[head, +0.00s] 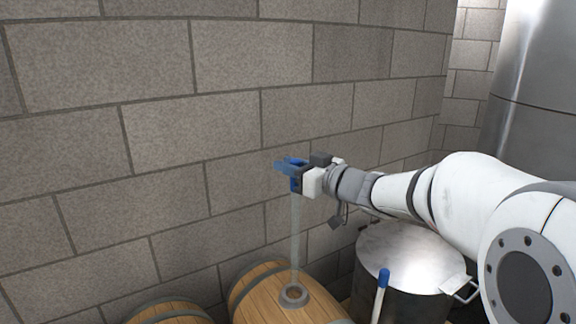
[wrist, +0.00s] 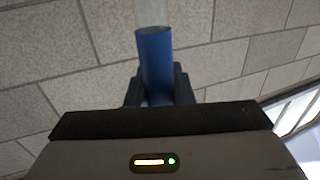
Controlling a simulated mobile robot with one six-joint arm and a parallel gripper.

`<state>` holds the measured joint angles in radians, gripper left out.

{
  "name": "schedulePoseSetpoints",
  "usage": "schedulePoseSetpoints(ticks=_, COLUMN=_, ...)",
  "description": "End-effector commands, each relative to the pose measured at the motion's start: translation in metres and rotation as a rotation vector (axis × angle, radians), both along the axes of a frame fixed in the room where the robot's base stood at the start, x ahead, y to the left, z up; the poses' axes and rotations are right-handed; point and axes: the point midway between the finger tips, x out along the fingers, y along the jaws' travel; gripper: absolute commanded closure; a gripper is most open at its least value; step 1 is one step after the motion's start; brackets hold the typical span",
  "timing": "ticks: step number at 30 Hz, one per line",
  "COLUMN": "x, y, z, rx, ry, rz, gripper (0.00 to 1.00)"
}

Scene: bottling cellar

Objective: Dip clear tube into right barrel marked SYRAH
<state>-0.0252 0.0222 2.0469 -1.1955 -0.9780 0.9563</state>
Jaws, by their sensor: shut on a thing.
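My gripper (head: 288,168) is shut on the blue upper end of the clear tube (head: 295,232). The tube hangs nearly upright below the gripper in the head view, and its lower end meets the grey ring of the bung hole (head: 294,296) on top of a wooden barrel (head: 262,297). I cannot tell how far the tube's tip is inside the hole. In the wrist view the blue end (wrist: 155,62) stands between the dark fingers. No SYRAH marking shows on the barrel, whose lower part is out of frame.
Another wooden barrel (head: 168,312) stands to the left, mostly cut off. A lidded steel pot (head: 415,262) is to the right, with a blue-capped white rod (head: 381,296) in front of it. A block wall (head: 150,130) is behind, and a steel tank (head: 530,110) stands at far right.

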Motion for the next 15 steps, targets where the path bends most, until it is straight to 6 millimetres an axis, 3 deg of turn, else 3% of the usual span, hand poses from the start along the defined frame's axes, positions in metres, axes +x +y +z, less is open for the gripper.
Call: schedulePoseSetpoints(ticks=15, x=0.000, y=0.001, z=-0.026, rx=0.001, ry=0.001, rz=0.001, gripper=0.99)
